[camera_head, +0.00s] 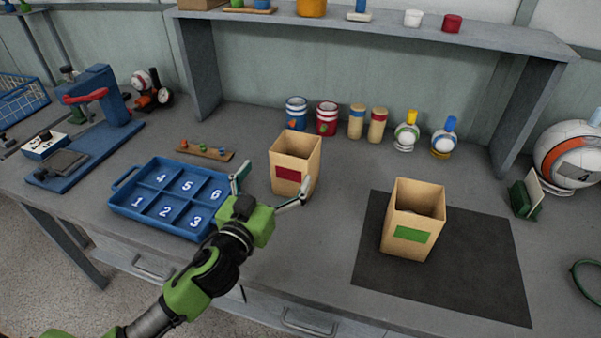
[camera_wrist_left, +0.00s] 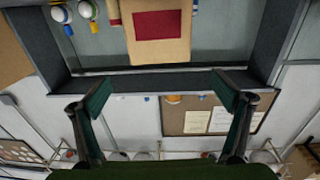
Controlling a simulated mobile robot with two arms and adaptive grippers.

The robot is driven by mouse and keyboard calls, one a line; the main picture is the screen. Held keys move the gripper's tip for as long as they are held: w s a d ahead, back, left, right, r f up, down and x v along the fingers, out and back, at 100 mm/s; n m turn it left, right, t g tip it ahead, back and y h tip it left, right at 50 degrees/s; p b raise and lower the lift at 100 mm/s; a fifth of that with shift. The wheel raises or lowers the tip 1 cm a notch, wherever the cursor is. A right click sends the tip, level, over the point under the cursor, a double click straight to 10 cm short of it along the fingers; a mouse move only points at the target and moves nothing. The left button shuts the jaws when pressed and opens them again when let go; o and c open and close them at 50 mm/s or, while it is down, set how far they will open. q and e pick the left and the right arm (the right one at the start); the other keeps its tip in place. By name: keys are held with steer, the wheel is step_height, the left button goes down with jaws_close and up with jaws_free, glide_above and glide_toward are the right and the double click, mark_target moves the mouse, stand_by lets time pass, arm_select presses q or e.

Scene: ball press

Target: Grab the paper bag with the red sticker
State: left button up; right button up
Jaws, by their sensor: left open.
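The paper bag with the red sticker (camera_head: 298,152) stands upright and open-topped on the workbench, at the middle of the head view. It also shows in the left wrist view (camera_wrist_left: 160,54), at the top edge and partly cut off. My left gripper (camera_head: 270,187) is open and empty, its fingers spread wide on the near side of this bag. In the left wrist view the two fingers (camera_wrist_left: 163,88) show apart, with the bag beyond them and nothing between. A second paper bag with a green sticker (camera_head: 405,210) stands to the right. My right gripper is not in view.
A blue numbered tray (camera_head: 125,202) lies close to the left of my left gripper. The green-sticker bag stands on a dark mat (camera_head: 480,270). Striped cups (camera_head: 297,112), wooden cylinders (camera_head: 356,122) and small bottles (camera_head: 407,134) line the back beneath a shelf (camera_head: 380,33).

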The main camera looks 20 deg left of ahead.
mark_target(287, 158)
arm_select(q)
steer(key=w, duration=0.4)
steer(key=w+p, duration=0.1)
steer(key=w, duration=0.1)
steer(key=shift+w+d+r, duration=0.1)
steer(key=shift+w+d, duration=0.1)
steer(key=shift+d, duration=0.05)
steer(key=shift+w+d+f+p, duration=0.15)
steer(key=shift+w+p, duration=0.15)
steer(key=shift+w, duration=1.25)
steer(key=shift+w+d+f+p, duration=0.1)
steer(key=shift+w+p, duration=0.15)
steer(key=shift+w, duration=1.25)
steer(key=c, duration=1.4)
